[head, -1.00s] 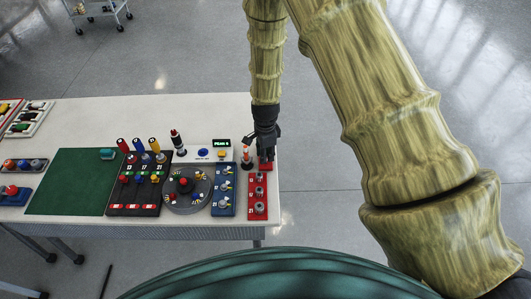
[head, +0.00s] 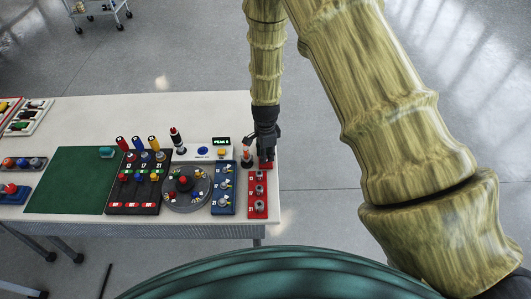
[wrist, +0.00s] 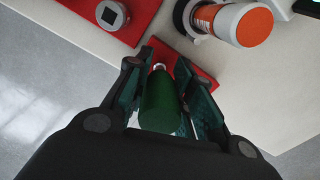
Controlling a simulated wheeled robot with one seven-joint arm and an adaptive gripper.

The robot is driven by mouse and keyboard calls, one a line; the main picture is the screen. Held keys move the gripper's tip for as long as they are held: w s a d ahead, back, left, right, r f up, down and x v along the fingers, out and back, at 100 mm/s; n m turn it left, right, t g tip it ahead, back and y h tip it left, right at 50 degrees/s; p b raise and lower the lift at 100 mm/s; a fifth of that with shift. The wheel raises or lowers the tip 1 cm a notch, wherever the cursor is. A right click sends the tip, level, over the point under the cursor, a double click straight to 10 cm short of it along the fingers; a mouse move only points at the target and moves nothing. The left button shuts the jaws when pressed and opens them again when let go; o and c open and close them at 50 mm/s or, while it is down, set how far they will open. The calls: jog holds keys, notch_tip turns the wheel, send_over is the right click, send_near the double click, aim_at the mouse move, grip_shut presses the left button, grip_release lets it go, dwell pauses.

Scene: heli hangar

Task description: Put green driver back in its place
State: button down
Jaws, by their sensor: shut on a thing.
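The green driver (wrist: 160,103) is between the two fingers of my gripper (wrist: 165,90) in the wrist view. My gripper is shut on its green handle. Its pale metal end points toward a small red plate (wrist: 185,52) on the table. I cannot tell whether that end touches or sits in the plate. In the head view my gripper (head: 265,155) is low over the right end of the table, and the small red plate (head: 266,165) shows just below it. The driver is hidden there by the fingers.
An orange-and-white capped cylinder (wrist: 243,22) stands close beside my gripper. A red block with grey knobs (head: 258,195) lies in front. A blue block (head: 223,195), a round disc (head: 187,188) and a dark rack with coloured-handled drivers (head: 140,180) are left.

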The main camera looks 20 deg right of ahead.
jog(key=shift+f, duration=0.15)
jog(key=c, duration=1.1)
grip_release()
jog(key=shift+c, duration=0.2)
jog(key=shift+r+p, duration=2.4)
jog(key=shift+r, duration=1.4)
